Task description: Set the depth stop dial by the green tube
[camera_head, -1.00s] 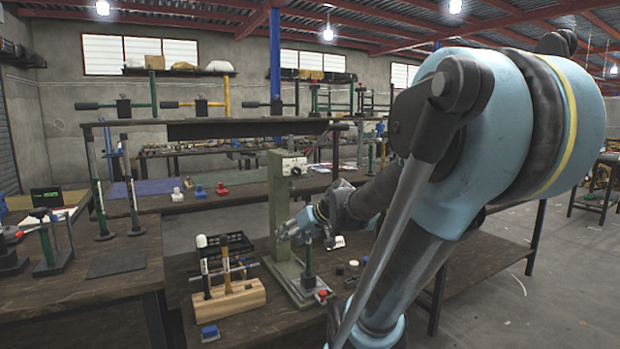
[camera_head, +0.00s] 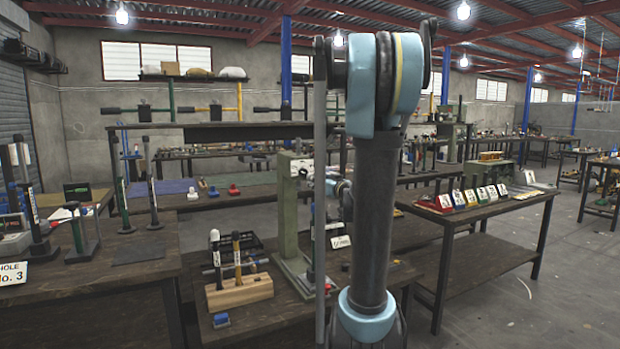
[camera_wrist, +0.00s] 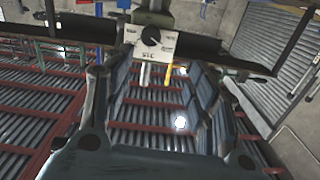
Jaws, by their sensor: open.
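A green press column (camera_head: 291,215) stands on the near bench, with a white dial plate (camera_head: 301,167) near its top. In the wrist view the plate (camera_wrist: 165,45) shows its round black dial (camera_wrist: 151,37) beyond my fingers; its lettering is too small to read. My gripper (camera_wrist: 147,82) is open and empty, its fingers spread either side of the view below the dial, apart from it. In the head view my arm hides most of the gripper. Several green posts show, but I cannot tell which is the green tube.
A wooden block (camera_head: 239,291) with upright hammers stands left of the press, beside a blue piece (camera_head: 221,320). A side bench (camera_head: 480,213) on the right holds a row of numbered cards. Open floor lies at the right.

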